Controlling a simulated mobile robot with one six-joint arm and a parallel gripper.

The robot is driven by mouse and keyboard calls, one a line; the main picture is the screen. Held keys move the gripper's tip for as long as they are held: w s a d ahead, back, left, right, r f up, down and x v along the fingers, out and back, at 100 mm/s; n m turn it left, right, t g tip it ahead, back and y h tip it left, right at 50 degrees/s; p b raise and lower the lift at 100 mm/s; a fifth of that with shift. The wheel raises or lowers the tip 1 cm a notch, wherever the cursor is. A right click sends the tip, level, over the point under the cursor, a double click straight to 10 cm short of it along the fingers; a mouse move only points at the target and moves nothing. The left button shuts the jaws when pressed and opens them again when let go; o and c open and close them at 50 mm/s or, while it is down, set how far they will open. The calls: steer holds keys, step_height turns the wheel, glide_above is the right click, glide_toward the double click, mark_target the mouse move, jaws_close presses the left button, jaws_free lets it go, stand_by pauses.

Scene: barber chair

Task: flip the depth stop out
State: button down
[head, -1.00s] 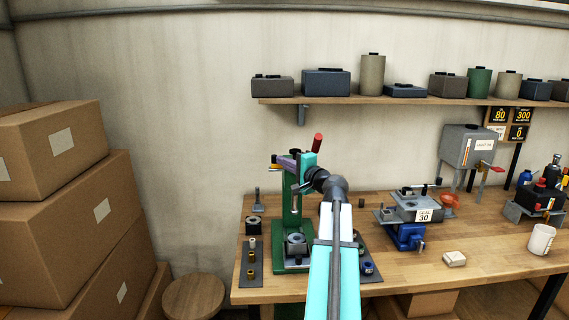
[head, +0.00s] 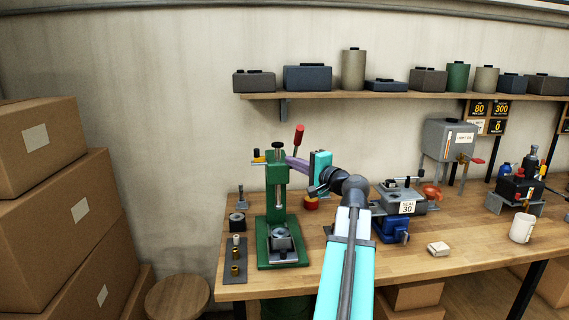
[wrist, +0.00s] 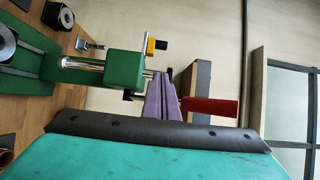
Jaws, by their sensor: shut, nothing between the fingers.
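The green press (head: 278,205) stands upright on the bench, left of my arm. A small yellow-and-black piece (head: 258,156), which looks like the depth stop, sticks out to the left of the press head. In the wrist view the yellow-and-black piece (wrist: 157,44) sits by a thin rod beside the green head. The press's red-handled lever (head: 299,135) slants up to the right. My gripper (head: 289,159) has purple fingers, shut and empty, just right of the press head. In the wrist view my gripper (wrist: 156,76) is close to the head and the red handle; contact is unclear.
A dark mat (head: 235,262) with small brass parts lies left of the press. A blue vise-like fixture (head: 393,228) stands to the right. A shelf (head: 370,95) runs along the wall behind. Cardboard boxes (head: 62,213) are stacked at left. The bench front right of my arm is mostly clear.

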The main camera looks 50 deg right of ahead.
steer(key=shift+s+a, duration=0.2)
steer(key=shift+s, duration=0.75)
